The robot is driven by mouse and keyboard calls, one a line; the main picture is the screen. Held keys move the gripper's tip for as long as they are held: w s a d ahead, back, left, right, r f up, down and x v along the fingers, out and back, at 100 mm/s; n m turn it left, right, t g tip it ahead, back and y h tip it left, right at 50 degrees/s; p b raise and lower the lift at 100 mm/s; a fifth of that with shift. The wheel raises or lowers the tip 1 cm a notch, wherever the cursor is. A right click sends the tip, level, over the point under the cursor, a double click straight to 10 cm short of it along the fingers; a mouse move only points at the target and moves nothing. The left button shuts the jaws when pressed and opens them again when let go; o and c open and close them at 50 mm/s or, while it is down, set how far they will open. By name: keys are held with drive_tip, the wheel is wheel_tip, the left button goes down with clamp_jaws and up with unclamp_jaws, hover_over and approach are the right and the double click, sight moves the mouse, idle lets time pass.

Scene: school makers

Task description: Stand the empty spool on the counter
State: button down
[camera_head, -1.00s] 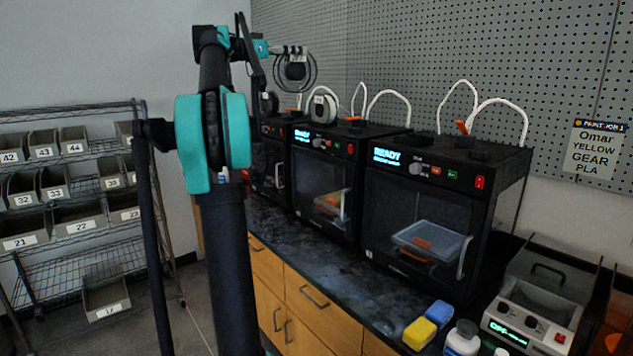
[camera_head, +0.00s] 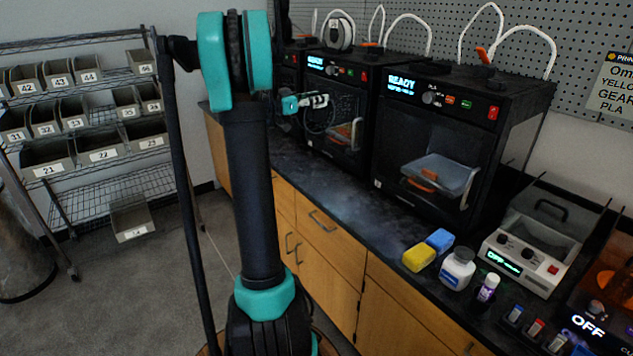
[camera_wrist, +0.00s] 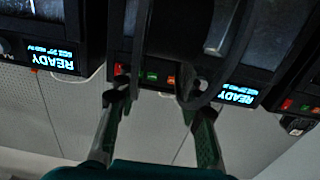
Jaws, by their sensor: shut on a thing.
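My gripper (camera_head: 306,101) is shut on the dark empty spool (camera_head: 318,120), in front of the middle printer and above the counter (camera_head: 345,195). The spool hardly stands out from the black printer behind it. The wrist view is upside down. There the two fingers of my gripper (camera_wrist: 155,92) reach up to the spool, whose dark curved rim (camera_wrist: 225,60) shows beyond them. I cannot tell the spool's exact tilt. It does not appear to touch the counter.
Black printers (camera_head: 455,115) line the back of the counter. A yellow block (camera_head: 419,258), a blue block (camera_head: 440,240), a white bottle (camera_head: 457,269) and a grey machine (camera_head: 530,250) stand at the right. The counter strip before the printers is bare. Shelves with bins (camera_head: 105,154) stand left.

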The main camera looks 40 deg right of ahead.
wheel_tip(320, 180, down, 21)
drive_tip(key=shift+s+a, duration=0.15)
drive_tip(key=shift+s, duration=0.05)
idle(0.4)
drive_tip(key=shift+f, duration=0.1)
drive_tip(key=c, duration=1)
unclamp_jaws()
drive_tip(key=w+a, duration=0.1)
drive_tip(key=a, duration=1.1)
drive_tip(key=s+a+f+n+t+y, duration=0.2)
drive_tip(key=s+a+n+y, duration=0.4)
drive_tip(key=a, duration=0.7)
drive_tip(key=s+a+f+n+t+y, duration=0.2)
drive_tip(key=s+a+f+n+y, duration=0.2)
drive_tip(key=a, duration=1)
drive_tip(key=s+a+f+n+t+y, duration=0.2)
drive_tip(key=s+a+n+y, duration=0.5)
drive_tip(key=a, duration=0.7)
drive_tip(key=shift+s+a+f+n+y, duration=0.1)
drive_tip(key=shift+s+f+n+y, duration=0.15)
drive_tip(key=shift+s+n, duration=0.45)
drive_tip(key=shift+s+a+f+n+y, duration=0.2)
drive_tip(key=shift+s+n, duration=0.3)
drive_tip(key=shift+s, duration=0.35)
